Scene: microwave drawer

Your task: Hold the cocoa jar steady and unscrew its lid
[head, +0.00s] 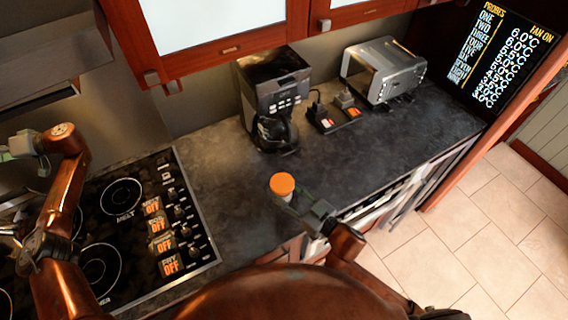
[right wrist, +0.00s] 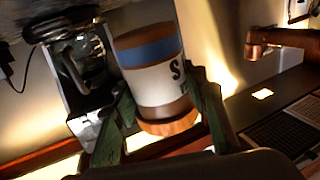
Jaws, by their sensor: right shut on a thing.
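The cocoa jar shows in the head view mostly as a round orange lid (head: 282,184) near the counter's front edge; its body is largely hidden below. In the right wrist view the jar (right wrist: 155,80) has a white label with dark letters, a blue band and an orange-brown end. My right gripper (head: 291,199) is shut on the jar, with its green fingers on either side of the body. I cannot tell whether the jar touches the counter. My left gripper (head: 18,147) is at the far left over the stove side, well away from the jar; its fingers are unclear.
A stove (head: 125,230) with knobs lies left of the jar. A coffee maker (head: 273,90) and a toaster oven (head: 384,70) stand at the back of the dark counter (head: 350,155), with small dark items between them. The counter right of the jar is clear. Cabinets (head: 215,35) hang above.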

